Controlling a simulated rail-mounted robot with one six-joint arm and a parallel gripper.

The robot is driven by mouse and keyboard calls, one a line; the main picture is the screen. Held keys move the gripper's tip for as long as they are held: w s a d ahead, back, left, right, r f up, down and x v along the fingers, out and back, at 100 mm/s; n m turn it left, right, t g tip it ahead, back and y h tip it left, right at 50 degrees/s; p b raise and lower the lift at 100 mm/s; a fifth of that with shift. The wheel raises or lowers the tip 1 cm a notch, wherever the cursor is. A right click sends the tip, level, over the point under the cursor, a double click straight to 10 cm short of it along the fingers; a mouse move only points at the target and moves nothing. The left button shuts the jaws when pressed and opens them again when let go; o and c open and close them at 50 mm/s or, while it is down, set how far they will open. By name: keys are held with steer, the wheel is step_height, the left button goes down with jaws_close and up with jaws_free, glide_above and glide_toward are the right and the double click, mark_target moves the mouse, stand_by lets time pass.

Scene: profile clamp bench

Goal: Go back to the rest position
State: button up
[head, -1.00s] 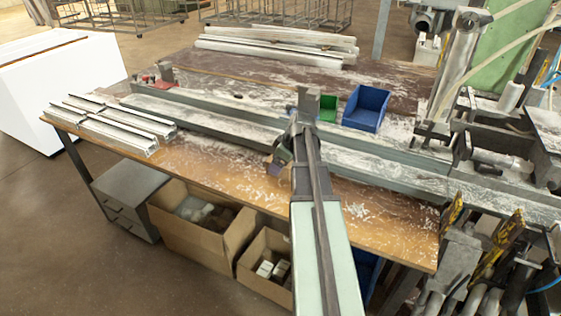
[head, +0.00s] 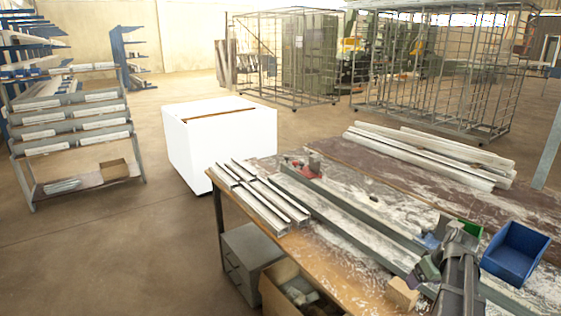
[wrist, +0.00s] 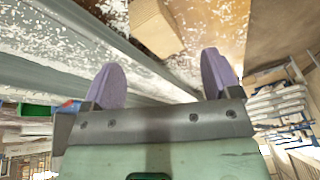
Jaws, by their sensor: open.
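My gripper (wrist: 161,60) shows in the wrist view with its two purple fingers spread apart and nothing between them. In the head view my gripper (head: 430,266) is at the lower right, over the workbench (head: 356,268) near the long metal rails (head: 345,215). A small wooden block (wrist: 155,28) lies beyond the fingertips in the wrist view, apart from them. The same block shows in the head view (head: 402,293), just left of my gripper.
Aluminium profiles (head: 262,198) lie at the bench's left end, and long bars (head: 430,155) at the back. A white box (head: 218,142) stands beyond the bench. Open floor lies left.

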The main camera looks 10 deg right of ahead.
steer(key=s+a+g, duration=0.1)
steer(key=s+a, duration=0.1)
steer(key=a, duration=1.6)
steer(key=s+a+g+h, duration=0.1)
steer(key=s+a+g, duration=0.1)
steer(key=a, duration=1.5)
steer(key=shift+s+a+f+m+h, duration=0.2)
steer(key=shift+a+f+m+h, duration=0.1)
steer(key=shift+a+f, duration=0.1)
